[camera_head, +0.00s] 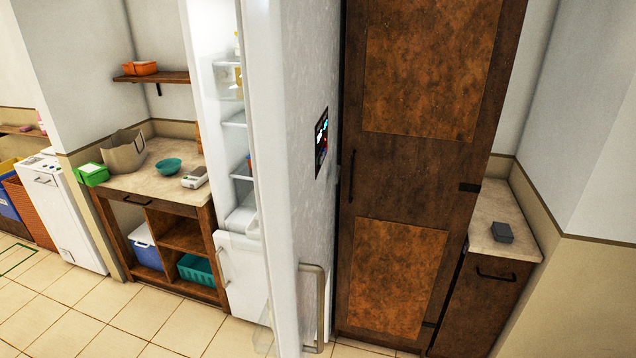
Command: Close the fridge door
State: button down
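The fridge door (290,160) stands open in the middle of the view, seen nearly edge-on, swung out toward me. Its outer face is turned to the right and carries a small dark display panel (321,143) and a vertical metal handle (318,308) low down. Left of the door the fridge interior shows white shelves (237,120) with a few items on them. A lower white front with its own handle (240,275) sits below the interior and looks shut. My gripper is not in view.
A tall brown wooden cabinet (425,170) stands right of the door, with a low counter (492,222) beyond it. The tiled floor (100,315) at lower left is clear.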

aim_at(288, 50)
jog(key=u, duration=0.05)
jog(key=i, duration=1)
jog(key=z, duration=0.1)
